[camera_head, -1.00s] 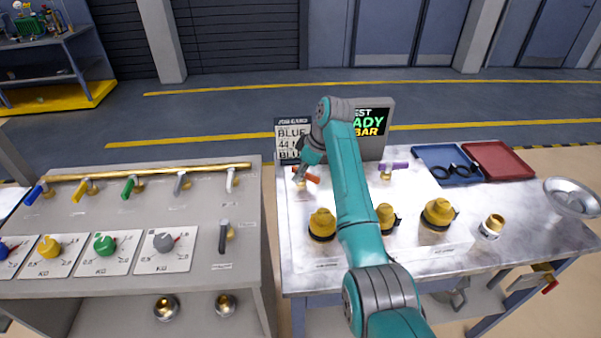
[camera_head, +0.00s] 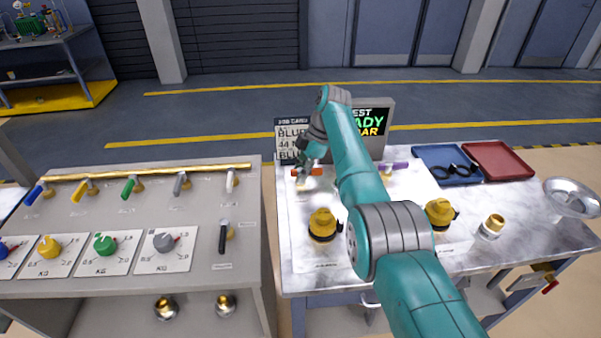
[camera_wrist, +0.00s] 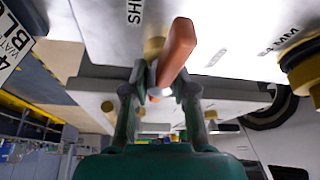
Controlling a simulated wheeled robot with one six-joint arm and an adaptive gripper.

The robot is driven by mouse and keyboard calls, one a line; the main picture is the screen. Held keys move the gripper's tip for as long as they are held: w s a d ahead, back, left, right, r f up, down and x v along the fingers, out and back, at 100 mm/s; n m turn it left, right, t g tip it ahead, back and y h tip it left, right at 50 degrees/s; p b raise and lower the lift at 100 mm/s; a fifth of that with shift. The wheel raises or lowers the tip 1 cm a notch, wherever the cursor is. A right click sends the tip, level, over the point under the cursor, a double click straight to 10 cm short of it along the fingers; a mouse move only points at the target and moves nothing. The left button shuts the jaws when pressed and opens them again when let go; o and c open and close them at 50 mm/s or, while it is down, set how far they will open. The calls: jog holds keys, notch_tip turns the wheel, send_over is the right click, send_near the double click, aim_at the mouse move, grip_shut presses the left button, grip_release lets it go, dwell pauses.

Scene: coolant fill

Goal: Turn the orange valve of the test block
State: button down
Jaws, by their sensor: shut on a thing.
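The orange valve handle (camera_head: 315,171) is on the test block at the left of the right-hand bench, above a brass body. It lies roughly level across the picture in the head view. In the wrist view the orange handle (camera_wrist: 176,50) rises between the fingers. My gripper (camera_head: 302,171) is at the handle, partly hidden by my arm. In the wrist view my gripper (camera_wrist: 158,88) has its fingers shut on the handle, one on each side. A purple-handled valve (camera_head: 394,166) stands to the right.
A job card (camera_head: 292,138) and a display (camera_head: 369,122) stand behind the valve. Brass caps (camera_head: 322,224) are in front. A blue tray (camera_head: 446,165) and a red tray (camera_head: 498,160) lie at the right. A grey panel (camera_head: 205,205) stands left.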

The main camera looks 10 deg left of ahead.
dwell(0.4)
jog(key=c, duration=0.9)
grip_release()
jog(key=shift+c, duration=0.2)
jog(key=shift+r, duration=0.1)
jog(key=v, duration=0.7)
jog(key=shift+w+r, duration=0.1)
